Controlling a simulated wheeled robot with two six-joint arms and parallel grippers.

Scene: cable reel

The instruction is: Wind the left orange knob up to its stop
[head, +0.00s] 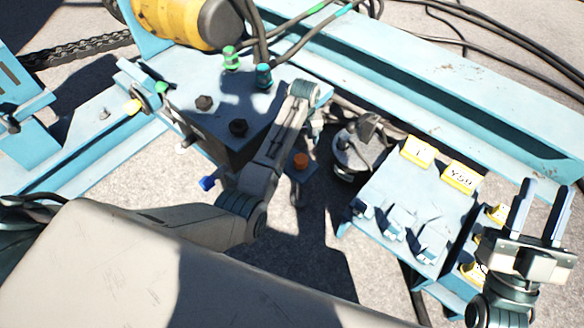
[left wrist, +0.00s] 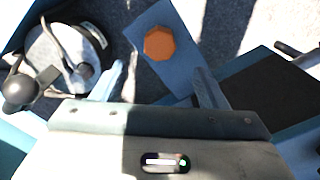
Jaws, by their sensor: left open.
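One orange knob (head: 300,160) stands on a small blue plate at the right side of the blue machine block. In the left wrist view the octagonal orange knob (left wrist: 159,43) lies ahead of my left gripper (left wrist: 159,67), roughly centred between its fingers and beyond their tips. Those fingers are apart and empty, not touching the knob. In the head view my left gripper (head: 316,127) is mostly hidden behind its own wrist, above and slightly right of the knob. My right gripper (head: 545,187) is at the far right, its two fingers apart with nothing between them.
A blue panel (head: 380,190) with yellow labels and clips stands right of the knob. A round grey part (head: 358,150) with dark cables lies between them. Concrete shows below the knob.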

